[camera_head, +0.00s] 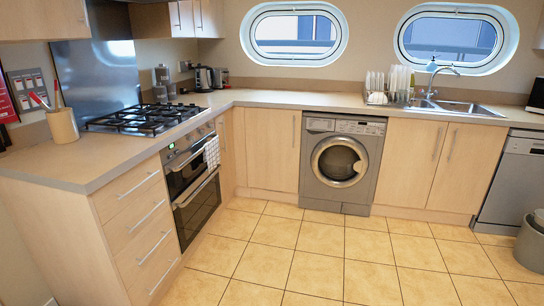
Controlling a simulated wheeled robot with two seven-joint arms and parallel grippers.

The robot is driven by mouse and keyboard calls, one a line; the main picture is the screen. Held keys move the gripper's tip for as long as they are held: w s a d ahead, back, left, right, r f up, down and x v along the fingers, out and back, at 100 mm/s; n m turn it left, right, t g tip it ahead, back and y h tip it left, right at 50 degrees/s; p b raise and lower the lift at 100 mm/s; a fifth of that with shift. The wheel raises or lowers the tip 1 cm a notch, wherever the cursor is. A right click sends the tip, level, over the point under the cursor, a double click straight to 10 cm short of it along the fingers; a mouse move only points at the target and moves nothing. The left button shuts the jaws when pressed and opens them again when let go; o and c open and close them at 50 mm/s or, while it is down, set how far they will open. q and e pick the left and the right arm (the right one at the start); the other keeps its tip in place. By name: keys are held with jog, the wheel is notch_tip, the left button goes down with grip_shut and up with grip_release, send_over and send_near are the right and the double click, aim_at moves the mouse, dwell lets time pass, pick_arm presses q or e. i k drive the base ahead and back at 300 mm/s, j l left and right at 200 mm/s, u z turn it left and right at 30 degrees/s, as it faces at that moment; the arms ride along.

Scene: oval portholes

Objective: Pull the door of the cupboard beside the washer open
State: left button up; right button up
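The grey washer (342,165) stands under the far counter, with its round door shut. To its left is a light wood cupboard door (270,155), shut, with a thin vertical handle (294,131) near its right edge. To the washer's right is a pair of shut wood cupboard doors, one nearer the washer (408,165) and one farther right (468,170). Their vertical handles are near where the two doors meet. I cannot tell which cupboard is the one named. Neither of my grippers is in view.
The tiled floor (310,258) before the washer and cupboards is clear. A drawer unit (140,225) and an oven (192,190) with a hanging towel (212,152) line the left. A dishwasher (512,185) and a grey bin (531,243) stand at the right.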

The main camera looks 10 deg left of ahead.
aim_at(273, 135)
jog(key=i+j+u, duration=0.3)
jog(key=i, duration=0.35)
jog(key=i+l+u, duration=0.1)
jog(key=i+u, duration=0.15)
jog(key=i, duration=0.45)
